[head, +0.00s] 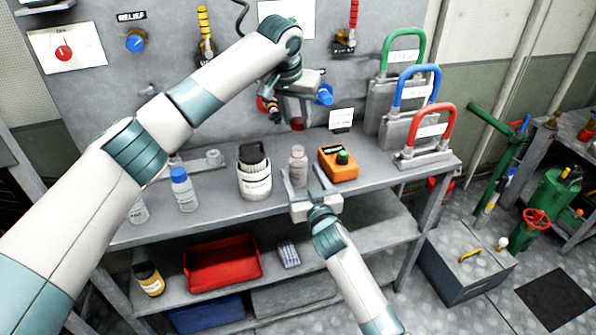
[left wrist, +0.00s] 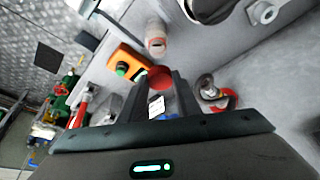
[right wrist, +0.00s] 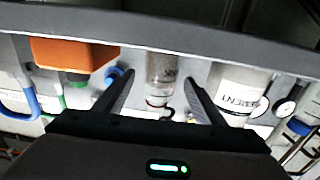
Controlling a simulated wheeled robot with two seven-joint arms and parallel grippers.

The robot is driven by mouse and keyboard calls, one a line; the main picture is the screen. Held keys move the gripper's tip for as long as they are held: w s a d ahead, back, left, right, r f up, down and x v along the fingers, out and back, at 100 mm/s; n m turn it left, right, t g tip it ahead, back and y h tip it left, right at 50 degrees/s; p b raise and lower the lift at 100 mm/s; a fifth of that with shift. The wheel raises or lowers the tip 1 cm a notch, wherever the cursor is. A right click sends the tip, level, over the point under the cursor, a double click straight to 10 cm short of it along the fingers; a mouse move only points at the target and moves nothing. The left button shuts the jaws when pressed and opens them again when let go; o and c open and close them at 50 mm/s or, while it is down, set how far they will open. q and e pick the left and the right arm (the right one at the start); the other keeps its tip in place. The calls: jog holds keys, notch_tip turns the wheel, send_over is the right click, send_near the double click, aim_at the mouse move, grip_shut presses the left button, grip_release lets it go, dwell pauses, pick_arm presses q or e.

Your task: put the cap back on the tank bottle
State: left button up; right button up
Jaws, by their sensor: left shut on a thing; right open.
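The tank bottle (head: 298,166), clear with a pale label, stands upright and uncapped near the shelf's front edge. The red cap (head: 297,125) is held in my left gripper (head: 296,119), above the bottle and apart from it. The left wrist view shows the red cap (left wrist: 160,77) between the fingertips, with the bottle (left wrist: 155,40) beyond it. My right gripper (head: 302,180) is open at the bottle. In the right wrist view the bottle (right wrist: 161,72) shows between the two spread fingers. I cannot tell whether either finger touches it.
Blue-capped bottles (head: 183,190) are further left. Padlock-like blocks (head: 425,142) stand at right. A red bin (head: 222,262) is on the lower shelf.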

jog(key=shift+x, duration=1.75)
jog(key=c, duration=1.6)
pick_arm(q)
send_over(298, 148)
jog(key=s, duration=0.1)
jog(key=shift+s+a+f, duration=0.1)
jog(key=shift+f, duration=1.15)
jog(key=shift+a+f, duration=0.1)
jog(key=shift+f, duration=1.15)
pick_arm(e)
grip_shut()
pick_arm(q)
jog(key=shift+f, duration=0.1)
jog(key=shift+f, duration=0.8)
jog(key=shift+f, duration=0.55)
